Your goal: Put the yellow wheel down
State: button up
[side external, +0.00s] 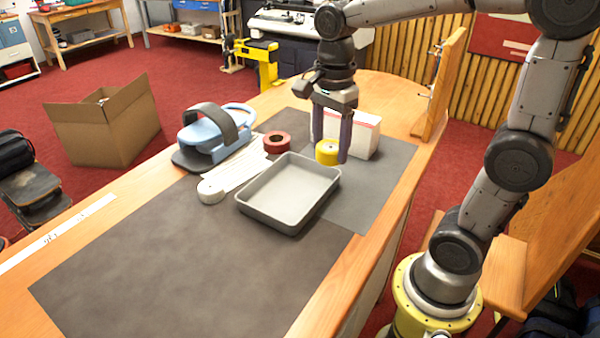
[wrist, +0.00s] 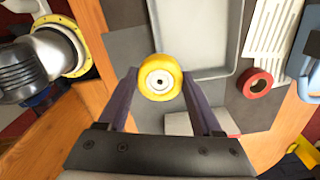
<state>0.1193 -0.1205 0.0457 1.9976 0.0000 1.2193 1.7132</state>
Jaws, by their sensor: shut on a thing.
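The yellow wheel (side external: 327,152) is a short round roll with a pale hub. My gripper (side external: 333,155) points down and is shut on it, one finger on each side. In the wrist view the yellow wheel (wrist: 160,78) sits between the two fingertips of my gripper (wrist: 160,82), its hub facing the camera. It is at or close to the grey mat, to the right of the tray's far end in the side view. I cannot tell whether its underside touches the mat.
A grey tray (side external: 243,207) lies beside the wheel. A white box (side external: 362,138) stands just behind my gripper. The dark mat's front (side external: 180,270) is clear.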

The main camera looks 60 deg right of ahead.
send_over(301, 185)
jog(key=f, duration=0.6)
jog(key=shift+s, duration=0.3)
jog(key=shift+w+d+f, duration=0.1)
jog(key=shift+w+f, duration=0.1)
jog(key=shift+f, duration=0.8)
jog(key=shift+w+f, duration=0.15)
jog(key=shift+f, duration=0.85)
jog(key=shift+f, duration=0.1)
jog(key=o, duration=1.3)
jog(key=shift+o, duration=0.2)
